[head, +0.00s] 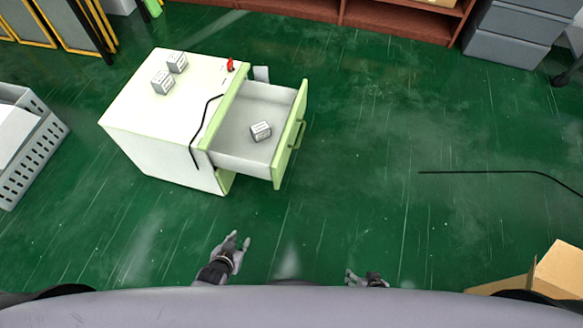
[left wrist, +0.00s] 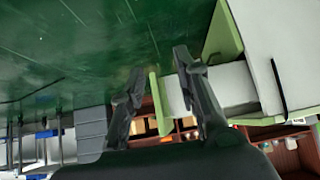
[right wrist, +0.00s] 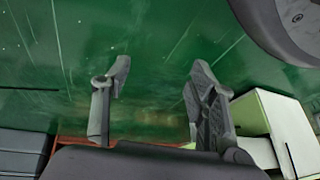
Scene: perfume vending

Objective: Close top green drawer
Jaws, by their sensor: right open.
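The top green drawer (head: 292,136) stands pulled out from the right side of a white cabinet (head: 150,110) with green edges. A small white box (head: 261,131) lies inside it. The drawer's green front carries a green handle (head: 298,135). My left gripper (head: 238,240) is open and empty in front of the cabinet, apart from the drawer. In the left wrist view the drawer's side (left wrist: 225,84) shows behind the fingers. My right gripper (head: 360,278) is open and empty near my body; the cabinet (right wrist: 285,125) shows at the right of its wrist view.
Two small white boxes (head: 170,70) and a red item (head: 230,65) sit on the cabinet top. A black cable (head: 204,122) hangs over its edge. A grey basket (head: 30,140) stands left, a cardboard box (head: 555,270) at lower right. The green floor right of the drawer is mostly clear.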

